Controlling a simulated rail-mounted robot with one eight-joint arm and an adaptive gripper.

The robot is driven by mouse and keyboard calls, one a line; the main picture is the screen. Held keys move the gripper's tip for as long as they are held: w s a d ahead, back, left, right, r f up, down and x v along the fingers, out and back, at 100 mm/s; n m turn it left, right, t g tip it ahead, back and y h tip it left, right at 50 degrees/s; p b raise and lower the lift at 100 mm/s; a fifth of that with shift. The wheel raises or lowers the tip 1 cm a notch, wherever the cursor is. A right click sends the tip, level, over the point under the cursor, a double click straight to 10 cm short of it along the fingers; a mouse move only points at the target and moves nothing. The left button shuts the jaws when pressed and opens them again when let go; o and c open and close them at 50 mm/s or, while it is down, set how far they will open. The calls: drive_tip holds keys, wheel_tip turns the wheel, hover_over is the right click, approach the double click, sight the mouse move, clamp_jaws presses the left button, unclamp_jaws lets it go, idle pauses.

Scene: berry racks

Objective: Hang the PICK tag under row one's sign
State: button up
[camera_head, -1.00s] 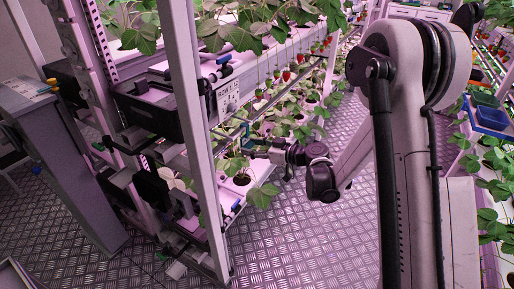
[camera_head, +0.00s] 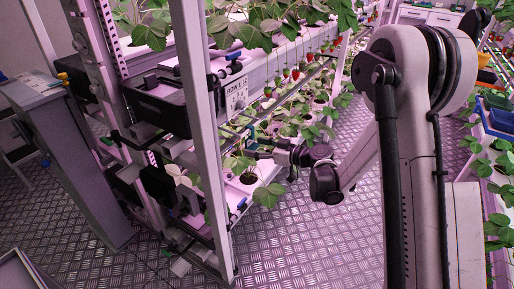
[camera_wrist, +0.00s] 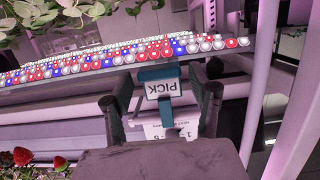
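The PICK tag (camera_wrist: 163,90) is a small white card on a teal holder (camera_wrist: 158,73), upside down in the wrist view. My gripper (camera_wrist: 160,78) has a dark finger at each side of the teal holder and appears shut on it. In the head view, my gripper (camera_head: 250,144) is low beside the rack, just below and right of row one's sign (camera_head: 237,97), a white plate on the rack's end face. A white printed plate (camera_wrist: 172,131), probably this sign, shows in the wrist view behind the tag, partly covered by tag and gripper. The tag is apart from it.
A pale rack post (camera_head: 205,140) stands left of the sign. Strawberries (camera_head: 295,74) hang along the gutter, and leafy plants (camera_head: 267,192) fill the lower shelf near my gripper. A panel of red, white and blue dots (camera_wrist: 110,60) crosses the wrist view. The aisle floor (camera_head: 310,235) is clear.

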drive_tip(key=shift+o, duration=0.2)
drive_tip(key=shift+d, duration=0.1)
drive_tip(key=v, duration=1.2)
drive_tip(key=s+r+m+g+h+p, duration=0.2)
drive_tip(key=s+r+m+h+p, duration=0.3)
drive_tip(key=s+r, duration=0.65)
drive_tip(key=s+d+r+m+h+p, duration=0.2)
drive_tip(key=s+d+r+m+h, duration=0.1)
drive_tip(key=s, duration=0.6)
drive_tip(key=s+d+r+m+h+p, duration=0.2)
drive_tip(key=s+d+r+h, duration=0.3)
drive_tip(key=s, duration=0.5)
wheel_tip(320, 180, up, 3)
drive_tip(key=shift+s+d+f+m+t+p, duration=0.2)
drive_tip(key=shift+d+m+t+p, duration=0.1)
drive_tip(key=shift+d+m, duration=0.4)
idle(0.4)
